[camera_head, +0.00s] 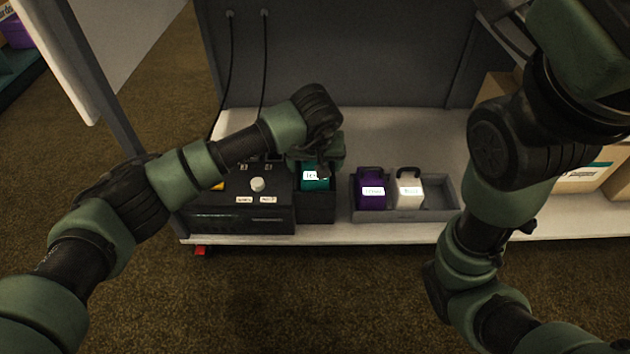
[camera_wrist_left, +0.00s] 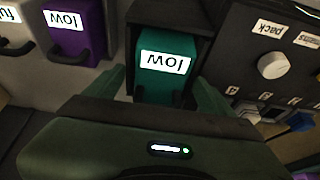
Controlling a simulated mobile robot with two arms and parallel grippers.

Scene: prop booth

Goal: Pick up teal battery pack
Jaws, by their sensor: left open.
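The teal battery pack (camera_head: 316,184) sits in a dark slot on the right side of a black charger box (camera_head: 240,200). In the left wrist view the teal pack (camera_wrist_left: 168,78) shows a white label reading "low" upside down, and its dark handle is partly hidden by my gripper. My left gripper (camera_head: 322,165) is open above the pack. In the left wrist view its two green fingers (camera_wrist_left: 160,92) stand apart on either side of the pack, and I cannot tell whether they touch it. My right arm shows at the right, but its gripper is not in view.
A grey tray (camera_head: 440,203) right of the charger holds a purple pack (camera_head: 370,195) and a white pack (camera_head: 409,190); its right compartment is empty. The charger has a white knob (camera_head: 257,184). A cardboard box (camera_head: 578,180) stands at the right. A grey panel (camera_head: 340,50) rises behind.

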